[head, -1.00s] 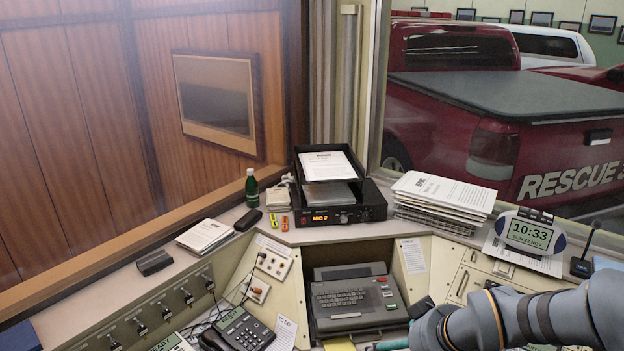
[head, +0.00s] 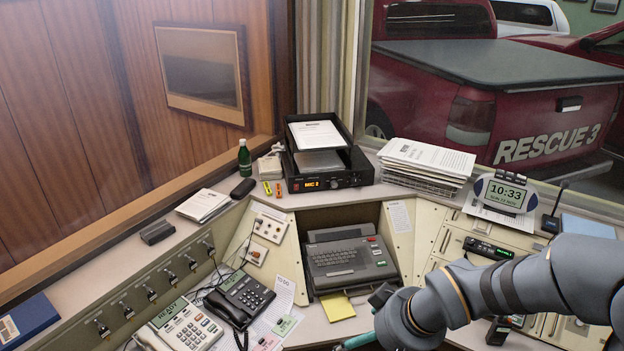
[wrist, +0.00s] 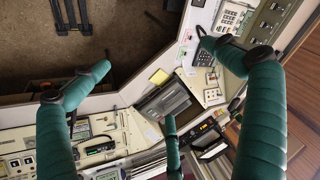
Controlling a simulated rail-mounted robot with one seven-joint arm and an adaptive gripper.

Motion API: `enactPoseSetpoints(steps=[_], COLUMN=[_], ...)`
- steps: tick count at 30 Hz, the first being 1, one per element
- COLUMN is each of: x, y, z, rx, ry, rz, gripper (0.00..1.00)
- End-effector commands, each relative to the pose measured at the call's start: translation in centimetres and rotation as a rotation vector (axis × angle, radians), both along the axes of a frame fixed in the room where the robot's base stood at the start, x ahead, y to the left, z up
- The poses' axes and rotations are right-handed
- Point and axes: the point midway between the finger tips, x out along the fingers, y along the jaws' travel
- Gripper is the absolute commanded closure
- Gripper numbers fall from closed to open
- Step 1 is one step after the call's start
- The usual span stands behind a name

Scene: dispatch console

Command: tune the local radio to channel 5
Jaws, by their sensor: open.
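A small black radio with a green display (head: 488,248) is set in the cream panel on the right in the head view. It also shows in the wrist view (wrist: 100,148), at the lower left. Its display is too small to read, and no label tells me whether it is the local radio. A black unit with an orange display reading MIC 2 (head: 325,184) stands at the back under a paper tray. My gripper (wrist: 155,75) is open and empty, with teal fingers spread above the console. In the head view only a teal part shows at the bottom edge.
A grey keyboard terminal (head: 347,262) sits in the central recess. Two desk phones (head: 240,298) (head: 183,325) stand at the lower left. A paper stack (head: 427,158), a clock (head: 505,194) and a desk microphone (head: 551,222) line the right ledge. Open floor (wrist: 60,50) lies before the console.

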Motion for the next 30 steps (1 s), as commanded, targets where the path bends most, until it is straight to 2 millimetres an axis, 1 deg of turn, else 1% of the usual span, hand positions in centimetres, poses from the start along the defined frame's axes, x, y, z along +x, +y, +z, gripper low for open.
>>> enactPoseSetpoints(steps=[3, 9, 15, 23, 30], x=[-0.6, -1.4, -1.7, -1.8, -1.8], y=[1.3, 2.7, 3.1, 3.2, 3.1], z=[-0.5, -1.2, -1.3, -1.3, -1.3], rx=[-0.006, -0.014, -0.017, -0.018, -0.017], ry=[0.009, 0.022, 0.025, 0.025, 0.025], rz=[0.046, 0.097, 0.116, 0.117, 0.116], gripper=[0.00, 0.00, 0.00, 0.00, 0.14])
